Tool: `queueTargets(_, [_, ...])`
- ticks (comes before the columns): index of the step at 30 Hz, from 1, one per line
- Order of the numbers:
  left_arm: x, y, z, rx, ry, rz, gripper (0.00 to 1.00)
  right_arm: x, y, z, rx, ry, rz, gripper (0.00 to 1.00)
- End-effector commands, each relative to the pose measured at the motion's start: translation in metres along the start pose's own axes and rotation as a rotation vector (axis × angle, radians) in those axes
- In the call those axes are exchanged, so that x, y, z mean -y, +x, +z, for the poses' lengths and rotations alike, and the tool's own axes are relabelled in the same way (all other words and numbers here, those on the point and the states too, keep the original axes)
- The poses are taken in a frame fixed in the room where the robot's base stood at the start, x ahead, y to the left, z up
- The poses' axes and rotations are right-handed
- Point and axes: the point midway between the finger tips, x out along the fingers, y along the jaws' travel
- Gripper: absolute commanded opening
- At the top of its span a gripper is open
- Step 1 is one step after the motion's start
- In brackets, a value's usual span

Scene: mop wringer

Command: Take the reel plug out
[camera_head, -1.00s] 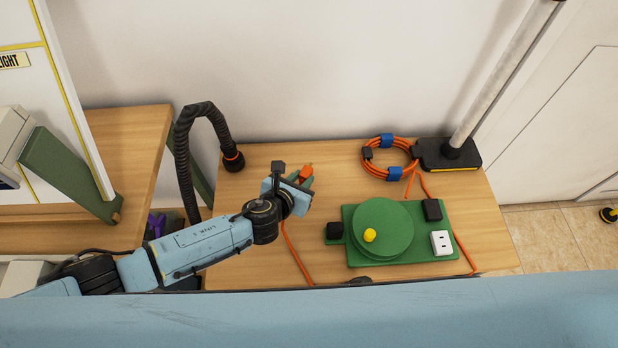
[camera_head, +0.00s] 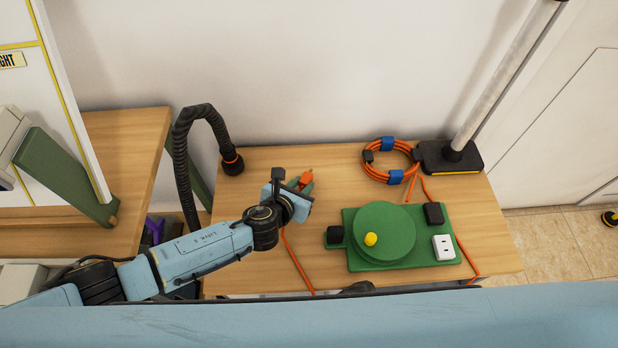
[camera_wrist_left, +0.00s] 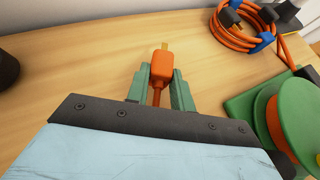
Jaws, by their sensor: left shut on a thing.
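An orange plug (camera_head: 306,178) with a metal tip is in my left gripper (camera_head: 304,185), above the left middle of the wooden table. In the left wrist view the plug (camera_wrist_left: 160,68) sits between the two green fingers (camera_wrist_left: 160,85), its tip pointing away, and its orange cord runs back between them. The green reel (camera_head: 384,230) with a yellow knob (camera_head: 371,239) stands to the right on a green base. A white socket (camera_head: 443,247) and a black block (camera_head: 433,213) are on the base's right side. My right gripper is not in view.
A coiled orange cable (camera_head: 390,160) with blue ties lies at the back, beside a black pole base (camera_head: 450,157). A black flexible hose (camera_head: 180,150) arches at the left edge. The table (camera_head: 270,165) is bare between hose and coil.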

Motion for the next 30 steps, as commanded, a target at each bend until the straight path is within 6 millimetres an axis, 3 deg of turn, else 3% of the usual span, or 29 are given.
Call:
queueTargets(22, [0.0,0.008,-0.013,0.001,0.0,0.0,0.0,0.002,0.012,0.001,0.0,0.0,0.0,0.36])
queueTargets(23, [0.0,0.008,-0.013,0.0,0.0,0.0,0.24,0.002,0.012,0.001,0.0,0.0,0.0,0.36])
queueTargets(28, [0.0,0.008,-0.013,0.0,0.0,0.0,0.47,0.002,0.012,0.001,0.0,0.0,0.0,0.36])
queueTargets(30, [0.0,0.008,-0.013,0.0,0.0,0.0,0.49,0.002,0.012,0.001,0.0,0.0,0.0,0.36])
